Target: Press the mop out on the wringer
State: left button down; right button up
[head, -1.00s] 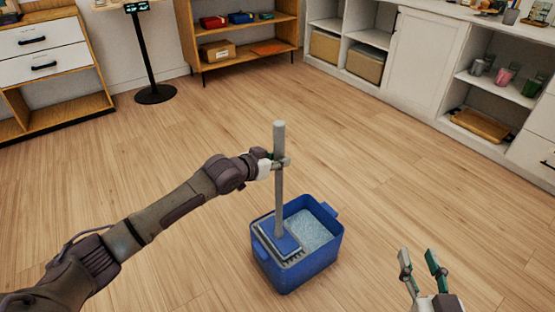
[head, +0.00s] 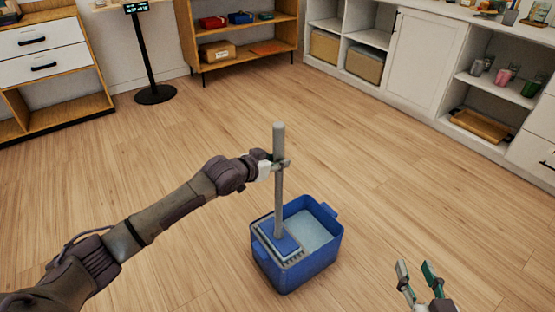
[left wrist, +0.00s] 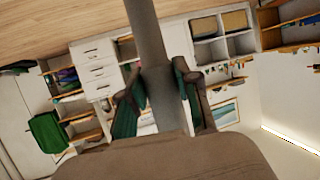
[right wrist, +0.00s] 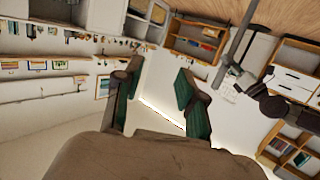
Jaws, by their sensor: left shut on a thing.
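My left gripper (head: 279,164) is shut on the upper part of the grey mop handle (head: 278,196), which stands nearly upright. In the left wrist view the handle (left wrist: 146,35) runs between the two fingers (left wrist: 160,92). The mop's blue head (head: 283,242) is at the left side of the blue bucket (head: 310,272), on the grey wringer (head: 293,258). Whether the head is pressed hard against the wringer I cannot tell. Pale water (head: 311,232) fills the bucket's right part. My right gripper (head: 419,285) is open and empty, to the right of the bucket.
The wooden floor (head: 180,230) around the bucket is clear. A black stand (head: 155,94), a wooden shelf (head: 245,62) and white cabinets (head: 425,60) stand at the back and right. A drawer unit (head: 45,60) is at the left.

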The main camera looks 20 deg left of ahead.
aim_at(275, 142)
pick_arm(q)
jog(key=shift+r+p, duration=0.25)
jog(key=shift+p, duration=0.05)
jog(key=shift+r, duration=0.35)
jog(key=shift+r+p, duration=0.5)
jog(key=shift+p, duration=0.25)
jog(key=shift+r+p, duration=0.3)
jog(key=shift+p, duration=0.05)
jog(key=shift+r+p, duration=0.3)
jog(key=shift+p, duration=0.1)
jog(key=shift+r+p, duration=0.5)
jog(key=shift+p, duration=0.05)
jog(key=shift+r, duration=0.25)
jog(key=shift+r+p, duration=0.75)
jog(key=shift+p, duration=0.35)
jog(key=shift+r, duration=0.2)
pick_arm(e)
jog(key=s+d+f+g+h, duration=0.1)
jog(key=s+d+f+g, duration=0.1)
jog(key=s+f+g, duration=0.4)
jog(key=s+d+f+g+h, duration=0.2)
jog(key=s+d+f+g, duration=0.1)
jog(key=s+f+g, duration=0.3)
jog(key=shift+s+d+f+m, duration=0.3)
jog(key=shift+s+f, duration=0.1)
jog(key=shift+s, duration=0.7)
